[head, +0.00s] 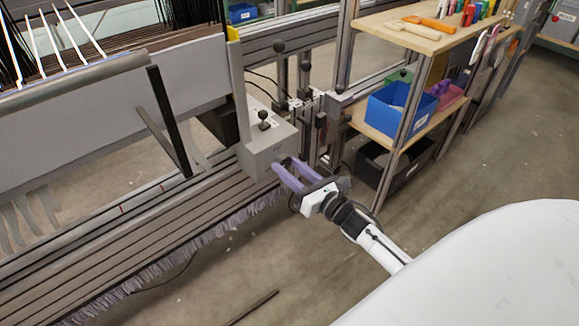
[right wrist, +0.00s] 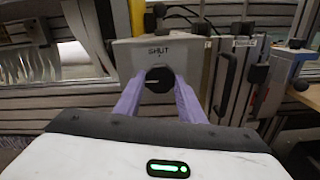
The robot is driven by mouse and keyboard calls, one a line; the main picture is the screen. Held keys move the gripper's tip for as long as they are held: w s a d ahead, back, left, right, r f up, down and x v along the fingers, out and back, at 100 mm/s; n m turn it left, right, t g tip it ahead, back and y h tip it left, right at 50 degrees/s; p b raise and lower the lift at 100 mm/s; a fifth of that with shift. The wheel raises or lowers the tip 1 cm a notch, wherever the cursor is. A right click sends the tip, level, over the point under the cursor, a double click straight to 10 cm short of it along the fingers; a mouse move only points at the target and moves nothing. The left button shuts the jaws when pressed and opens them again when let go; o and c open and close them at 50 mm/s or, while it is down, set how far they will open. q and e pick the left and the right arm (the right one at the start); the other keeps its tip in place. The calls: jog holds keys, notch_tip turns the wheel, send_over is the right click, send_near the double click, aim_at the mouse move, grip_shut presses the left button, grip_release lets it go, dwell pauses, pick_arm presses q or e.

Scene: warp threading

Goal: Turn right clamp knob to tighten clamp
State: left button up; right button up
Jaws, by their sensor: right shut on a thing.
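The right clamp is a light grey box (head: 262,146) at the right end of the loom. Its front shows in the right wrist view (right wrist: 190,54) with the word SHUT above a round black knob (right wrist: 159,79). The knob has a pale line on its left half. My right gripper (right wrist: 159,88) has its two purple fingers on either side of the knob and is shut on it. In the head view the right gripper (head: 282,167) reaches the box's front face, and the knob is mostly hidden there. My left gripper is not in view.
A wooden shelf rack (head: 430,40) with tools stands at the right, with a blue bin (head: 400,108) on its lower shelf. A black ball-topped lever (head: 264,118) stands on the clamp box. Metal loom posts are just right of the box. The floor in front is mostly clear.

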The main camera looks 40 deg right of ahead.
jog(key=m, duration=0.3)
jog(key=shift+m+p, duration=0.4)
jog(key=m, duration=0.2)
jog(key=shift+r+m+p, duration=0.1)
jog(key=shift+m+p, duration=0.2)
jog(key=shift+m, duration=0.1)
jog(key=m, duration=0.2)
jog(key=shift+m+p, duration=0.3)
jog(key=shift+p, duration=0.05)
jog(key=m+p, duration=0.1)
jog(key=m, duration=0.3)
jog(key=shift+m, duration=0.3)
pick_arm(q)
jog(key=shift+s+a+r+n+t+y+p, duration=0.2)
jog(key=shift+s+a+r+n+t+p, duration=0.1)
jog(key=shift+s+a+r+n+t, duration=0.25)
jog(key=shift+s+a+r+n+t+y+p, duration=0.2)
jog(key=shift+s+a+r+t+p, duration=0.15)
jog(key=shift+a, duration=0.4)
pick_arm(e)
jog(key=shift+a+m, duration=0.1)
jog(key=shift+m, duration=1.8)
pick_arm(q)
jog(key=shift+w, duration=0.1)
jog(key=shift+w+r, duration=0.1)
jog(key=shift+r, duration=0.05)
pick_arm(e)
jog(key=o, duration=1)
